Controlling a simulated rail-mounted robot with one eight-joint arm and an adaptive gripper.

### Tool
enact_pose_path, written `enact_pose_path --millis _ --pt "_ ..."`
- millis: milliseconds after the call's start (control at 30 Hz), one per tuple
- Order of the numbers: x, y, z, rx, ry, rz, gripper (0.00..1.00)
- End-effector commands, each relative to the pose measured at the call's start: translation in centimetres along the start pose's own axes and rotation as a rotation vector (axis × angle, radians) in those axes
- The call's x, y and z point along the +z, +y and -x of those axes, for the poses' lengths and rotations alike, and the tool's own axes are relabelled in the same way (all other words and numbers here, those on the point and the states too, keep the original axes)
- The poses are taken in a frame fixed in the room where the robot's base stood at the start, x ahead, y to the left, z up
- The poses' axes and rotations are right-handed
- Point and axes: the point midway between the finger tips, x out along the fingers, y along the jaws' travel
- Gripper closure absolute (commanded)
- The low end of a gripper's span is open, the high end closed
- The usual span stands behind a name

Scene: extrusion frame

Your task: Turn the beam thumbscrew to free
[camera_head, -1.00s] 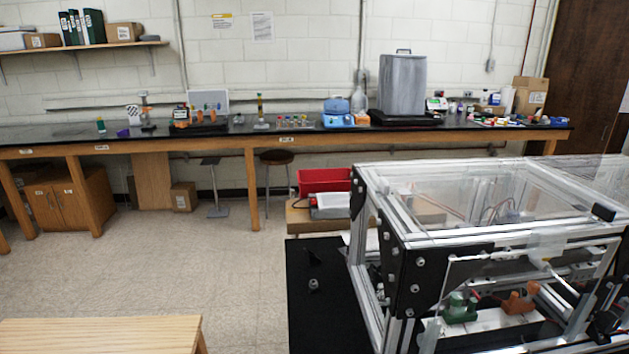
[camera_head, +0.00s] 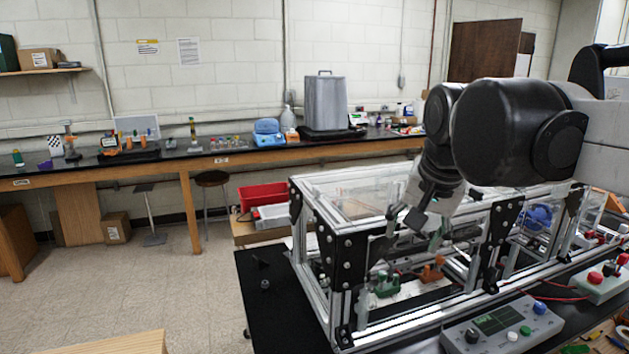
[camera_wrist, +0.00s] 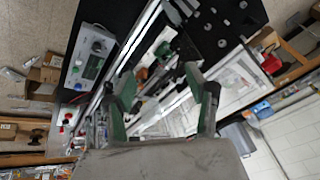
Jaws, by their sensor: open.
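My gripper (camera_head: 417,228) is above the near left part of the extrusion frame (camera_head: 345,318) in the head view, pointing down. In the wrist view its two green-padded fingers (camera_wrist: 160,84) stand wide apart with nothing held between them. A green part (camera_head: 385,286) and an orange part (camera_head: 432,270) sit inside the frame, below the gripper. In the wrist view the frame's silver bars (camera_wrist: 128,55) run between and beyond the fingers. I cannot pick out the beam thumbscrew for certain in either view; it is too small or hidden.
A grey control box (camera_head: 500,328) with a screen and coloured knobs stands in front of the frame. Another box with red buttons (camera_head: 605,279) is at the right. Black plates (camera_head: 330,248) and clear panels bound the frame. The black tabletop (camera_head: 270,310) left of it is mostly clear.

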Motion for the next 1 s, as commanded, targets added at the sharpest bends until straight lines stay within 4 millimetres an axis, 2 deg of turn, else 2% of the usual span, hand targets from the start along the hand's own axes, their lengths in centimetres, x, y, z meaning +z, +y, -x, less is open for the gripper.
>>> enact_pose_path --millis 33,200,500,800,1000 --pt "-1.8 -1.6 0.8 0.005 -0.018 -0.031 0.49" --pt "-6.4 -5.9 2.3 0.033 -0.076 -0.154 0.49" --pt "-13.0 -13.6 3.1 0.105 -0.164 -0.366 0.49" --pt "-17.4 -21.0 2.2 0.205 -0.231 -0.574 0.49" --pt "-18.8 -24.9 1.0 0.276 -0.257 -0.695 0.49"
